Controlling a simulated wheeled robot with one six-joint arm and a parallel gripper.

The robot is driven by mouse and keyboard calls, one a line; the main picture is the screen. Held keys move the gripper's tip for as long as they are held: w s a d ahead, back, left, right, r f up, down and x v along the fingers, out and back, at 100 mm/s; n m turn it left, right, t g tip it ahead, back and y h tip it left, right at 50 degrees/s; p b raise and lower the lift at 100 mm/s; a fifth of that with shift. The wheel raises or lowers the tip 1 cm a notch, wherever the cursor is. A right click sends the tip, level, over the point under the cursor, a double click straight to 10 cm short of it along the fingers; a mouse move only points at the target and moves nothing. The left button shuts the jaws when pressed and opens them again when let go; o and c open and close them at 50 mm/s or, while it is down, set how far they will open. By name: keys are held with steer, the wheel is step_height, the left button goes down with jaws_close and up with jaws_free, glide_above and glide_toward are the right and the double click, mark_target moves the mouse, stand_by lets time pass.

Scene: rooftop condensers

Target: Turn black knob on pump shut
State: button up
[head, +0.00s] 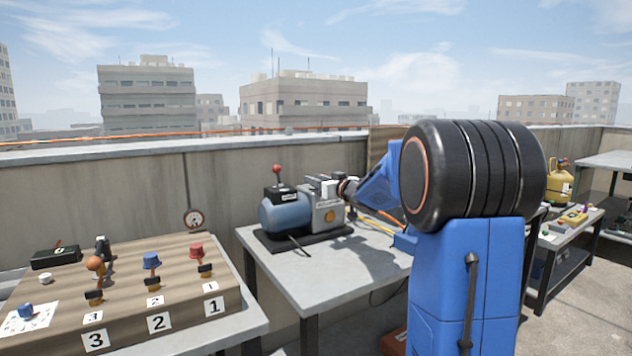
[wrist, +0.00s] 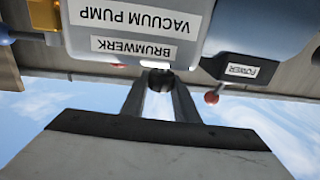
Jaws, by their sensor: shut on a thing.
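The vacuum pump (head: 290,212) stands on the grey table, with a blue motor, a grey body and a red-tipped lever (head: 277,170) on top. In the wrist view the pump (wrist: 135,28) appears upside down, with labels reading VACUUM PUMP and BRUMWERK. The black knob (wrist: 158,79) is small and round there. My gripper (wrist: 159,84) is shut on it, one finger on each side. In the head view my gripper (head: 347,189) reaches the pump's upper right side. The knob cannot be made out there, and its turn position is unclear.
A wooden board (head: 150,275) with numbered valves stands at front left. A gauge (head: 194,219) shows against the parapet. The red ball (wrist: 211,97) of the POWER lever lies close beside my gripper in the wrist view. Hoses lie on the table right of the pump.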

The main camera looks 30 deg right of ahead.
steer(key=shift+m+h, duration=1.1)
steer(key=shift+h, duration=0.6)
steer(key=shift+m+g+h, duration=0.4)
steer(key=shift+m+h, duration=1.2)
steer(key=shift+h, duration=0.9)
steer(key=shift+r+m+g+h, duration=0.1)
steer(key=shift+m+g+h, duration=1)
steer(key=shift+h, duration=0.5)
steer(key=shift+r+m+g+h, duration=0.1)
steer(key=shift+m+g+h, duration=0.8)
steer(key=shift+m+h, duration=0.55)
steer(key=o, duration=1.1)
steer(key=shift+f, duration=0.15)
steer(key=shift+c, duration=0.2)
steer(key=v, duration=1.7)
steer(key=shift+a, duration=0.15)
steer(key=shift+s+f, duration=0.1)
steer(key=shift+s, duration=0.05)
